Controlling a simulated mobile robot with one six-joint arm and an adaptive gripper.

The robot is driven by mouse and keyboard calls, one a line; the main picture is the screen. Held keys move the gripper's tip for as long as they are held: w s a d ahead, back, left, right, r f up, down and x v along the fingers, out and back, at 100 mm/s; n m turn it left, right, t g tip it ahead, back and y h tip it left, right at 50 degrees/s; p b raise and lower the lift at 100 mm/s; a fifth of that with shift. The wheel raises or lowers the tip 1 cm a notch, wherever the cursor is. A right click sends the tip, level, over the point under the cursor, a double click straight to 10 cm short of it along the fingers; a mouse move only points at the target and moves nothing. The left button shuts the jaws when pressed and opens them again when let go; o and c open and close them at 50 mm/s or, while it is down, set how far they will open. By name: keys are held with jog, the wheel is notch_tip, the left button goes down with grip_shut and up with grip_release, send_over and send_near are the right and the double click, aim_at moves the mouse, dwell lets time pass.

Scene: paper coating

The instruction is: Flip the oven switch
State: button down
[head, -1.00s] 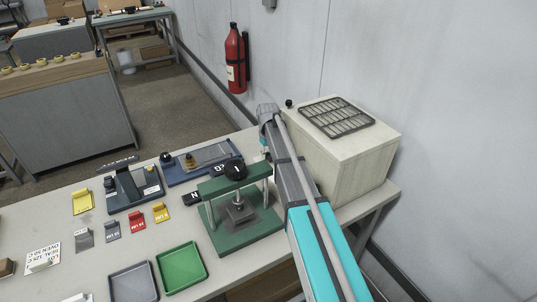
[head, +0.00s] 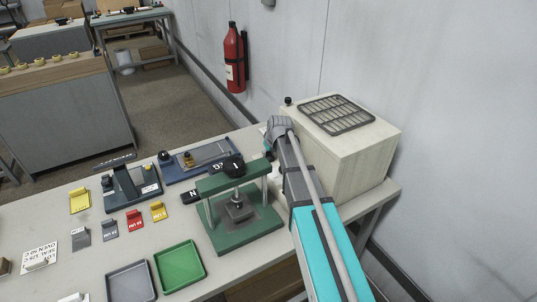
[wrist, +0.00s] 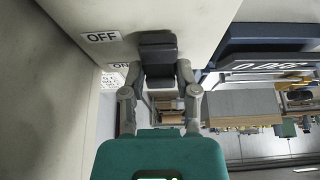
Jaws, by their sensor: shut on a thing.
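The oven (head: 352,165) is a pale box with a dark grille on top, at the back right of the bench. In the wrist view, its pale face (wrist: 205,22) carries a dark switch (wrist: 157,50) beside an OFF label (wrist: 101,37). An ON label (wrist: 121,65) sits lower, partly hidden. My gripper (wrist: 158,76) is at the switch, its two fingers closed on the dark switch piece from both sides. In the head view, my arm covers the gripper and the switch.
A green press (head: 240,222) stands close left of my arm. A green tray (head: 181,268) and a grey tray (head: 132,283) lie at the front. A red extinguisher (head: 234,62) hangs on the wall behind.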

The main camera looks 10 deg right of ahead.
jog(key=shift+c, duration=1.8)
grip_release()
jog(key=shift+w+g+p, duration=0.15)
jog(key=shift+g+p, duration=0.15)
